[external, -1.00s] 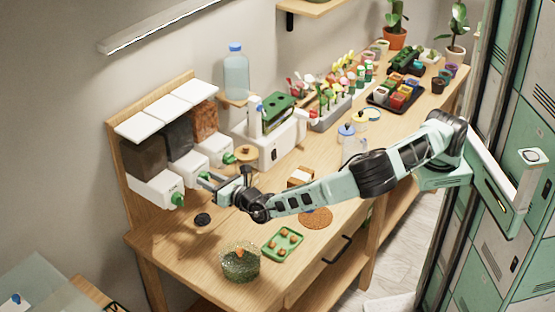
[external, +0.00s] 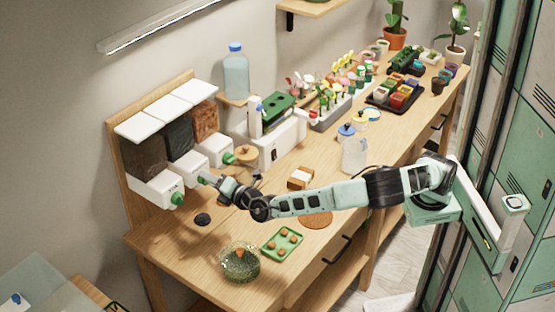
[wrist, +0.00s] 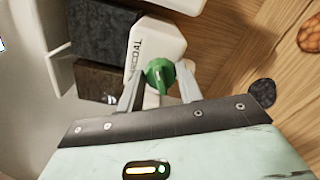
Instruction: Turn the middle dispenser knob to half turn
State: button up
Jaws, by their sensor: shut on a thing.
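Three dispensers with white lids stand in a row on a wooden backboard at the left of the bench. The middle dispenser (external: 187,165) has a dark fill and a white lower body; in the wrist view its body (wrist: 158,38) carries lettering that ends in "COAL". Its green knob (wrist: 160,74) sits between my two fingers in the wrist view, with its grip ridge running roughly up and down the picture. My gripper (wrist: 158,92) is shut on this knob. In the external view my gripper (external: 206,180) covers most of the knob.
The near dispenser's green knob (external: 178,199) and the far one's green knob (external: 229,158) stick out on either side. A dark round pad (external: 202,219) lies below. A glass jar (external: 240,262) and a green tray (external: 282,243) stand at the front.

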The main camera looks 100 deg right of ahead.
jog(key=shift+w+a+f+m+b, duration=0.15)
jog(key=shift+m+b, duration=3.75)
jog(key=shift+b, duration=2.4)
jog(key=shift+s+d+f+m+b, duration=0.1)
jog(key=shift+m+b, duration=3.8)
jog(key=shift+b, duration=2.35)
jog(key=shift+w+a+f+m+b, duration=0.15)
jog(key=shift+m+b, duration=3.75)
jog(key=shift+b, duration=2.4)
jog(key=o, duration=1)
jog(key=shift+d, duration=0.1)
jog(key=shift+c, duration=0.2)
jog(key=shift+s, duration=0.1)
